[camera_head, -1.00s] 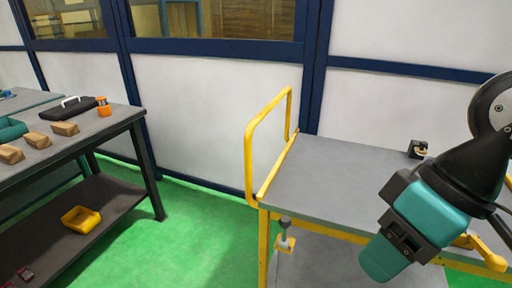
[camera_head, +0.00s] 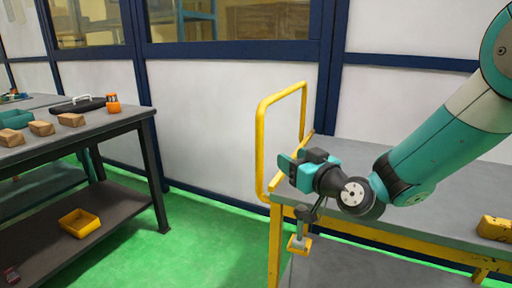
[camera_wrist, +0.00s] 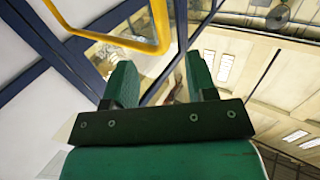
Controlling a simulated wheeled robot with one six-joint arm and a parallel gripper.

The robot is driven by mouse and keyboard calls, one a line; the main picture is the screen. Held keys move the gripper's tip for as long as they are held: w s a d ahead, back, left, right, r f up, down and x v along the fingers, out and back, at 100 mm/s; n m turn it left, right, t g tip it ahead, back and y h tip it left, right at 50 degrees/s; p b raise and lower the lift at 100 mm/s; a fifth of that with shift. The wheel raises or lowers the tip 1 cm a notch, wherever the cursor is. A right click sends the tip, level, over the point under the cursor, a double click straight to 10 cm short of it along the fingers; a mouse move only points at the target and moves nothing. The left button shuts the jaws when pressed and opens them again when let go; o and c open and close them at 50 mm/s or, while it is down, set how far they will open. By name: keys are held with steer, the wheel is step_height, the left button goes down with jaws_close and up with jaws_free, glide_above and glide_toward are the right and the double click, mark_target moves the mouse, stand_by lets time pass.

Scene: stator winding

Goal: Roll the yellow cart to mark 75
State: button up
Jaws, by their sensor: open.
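The yellow cart (camera_head: 400,241) has a grey top (camera_head: 365,158) and a tall yellow loop handle (camera_head: 261,140) at its left end. My gripper (camera_head: 293,165) is level with the handle's lower right part, over the cart's left end. Its jaws are open, with nothing seen between them. In the wrist view the two green fingers of my gripper (camera_wrist: 160,68) stand apart. The handle's yellow bar (camera_wrist: 110,38) curves beyond the left finger, outside the gap. Whether the gripper touches the handle I cannot tell. No mark 75 shows in either view.
A dark workbench (camera_head: 130,118) stands at the left with wooden blocks (camera_head: 41,128), a black case (camera_head: 78,105) and an orange item (camera_head: 113,103). A yellow bin (camera_head: 80,222) sits on its lower shelf. Green floor (camera_head: 190,235) lies clear between bench and cart. A white wall (camera_head: 205,120) is behind.

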steer(key=p+x, duration=0.4)
steer(key=x, duration=1.3)
steer(key=shift+a, duration=0.1)
jaws_close()
